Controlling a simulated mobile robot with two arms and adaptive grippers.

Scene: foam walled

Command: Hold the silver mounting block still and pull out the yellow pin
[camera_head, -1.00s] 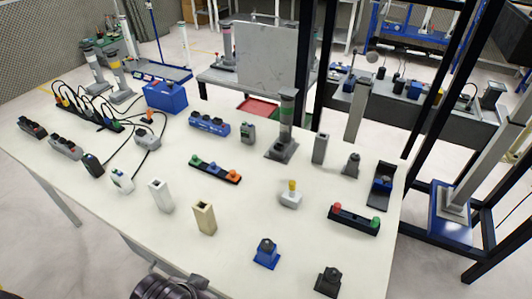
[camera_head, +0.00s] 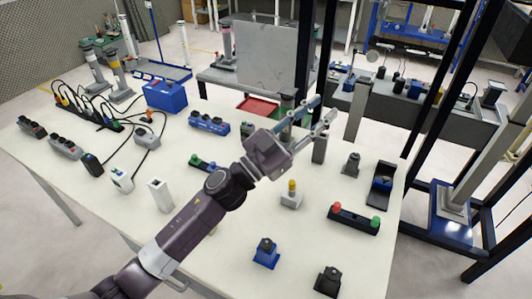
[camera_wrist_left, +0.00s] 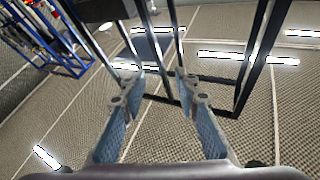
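The yellow pin (camera_head: 292,186) stands upright in the silver mounting block (camera_head: 290,201) on the white table, right of the middle in the head view. Neither shows in the left wrist view. My left arm reaches in from the bottom left. My left gripper (camera_head: 323,110) is raised above the table, up and to the right of the block in the picture, and apart from it. Its two fingers are spread with nothing between them, as the left wrist view (camera_wrist_left: 158,85) also shows. My right gripper is not in view.
Near the block are a red-and-green button bar (camera_head: 354,219), a blue block (camera_head: 266,253), a black block (camera_head: 328,281) and a grey post (camera_head: 319,148). A white post (camera_head: 160,195) stands left of my arm. Black frame posts rise beyond the table's right edge.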

